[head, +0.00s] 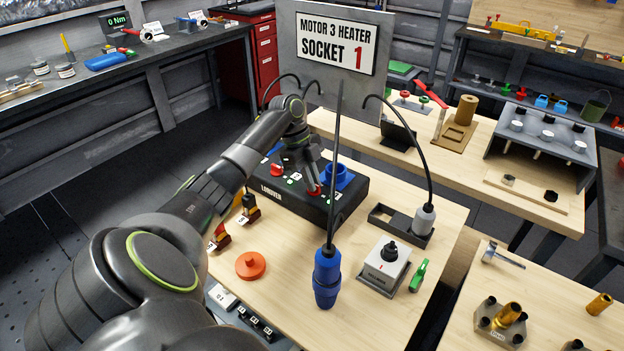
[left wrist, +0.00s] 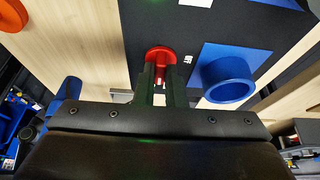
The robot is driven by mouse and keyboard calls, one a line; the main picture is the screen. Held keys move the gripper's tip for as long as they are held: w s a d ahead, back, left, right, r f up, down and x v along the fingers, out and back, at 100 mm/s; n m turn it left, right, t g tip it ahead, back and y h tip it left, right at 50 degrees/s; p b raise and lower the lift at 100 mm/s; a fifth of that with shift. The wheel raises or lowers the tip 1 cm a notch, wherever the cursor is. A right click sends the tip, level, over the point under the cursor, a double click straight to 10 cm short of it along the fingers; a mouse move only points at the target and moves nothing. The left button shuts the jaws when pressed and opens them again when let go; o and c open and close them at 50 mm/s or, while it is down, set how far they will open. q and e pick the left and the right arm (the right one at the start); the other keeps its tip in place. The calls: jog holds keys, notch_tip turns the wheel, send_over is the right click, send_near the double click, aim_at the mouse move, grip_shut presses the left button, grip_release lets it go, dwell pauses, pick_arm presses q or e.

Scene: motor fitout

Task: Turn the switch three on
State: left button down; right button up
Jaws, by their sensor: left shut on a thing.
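A black control box (head: 318,208) stands on the near wooden table, with red rotary switches and a blue socket (head: 337,177) on its top. My left gripper (head: 310,181) points down at the box and is shut on a red rotary switch (head: 314,191) near its front edge. In the left wrist view the red switch (left wrist: 160,54) sits between the fingertips, beside a partly covered "OFF" mark. The blue socket (left wrist: 228,78) is to its right there. Another red switch (head: 277,170) is further left on the box. The switch numbers are not readable. My right gripper is not in view.
A sign (head: 337,42) reading "MOTOR 3 HEATER SOCKET 1" stands behind the box. A blue plug (head: 327,277) on a black cable stands in front of it. A grey switch unit (head: 384,267) and an orange disc (head: 251,265) are nearby on the table.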

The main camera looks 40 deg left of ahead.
pick_arm(q)
jog(key=c, duration=1.5)
grip_release()
jog(key=p+v, duration=0.4)
jog(key=v, duration=1.3)
jog(key=shift+r+p, duration=0.3)
jog(key=shift+p, duration=0.05)
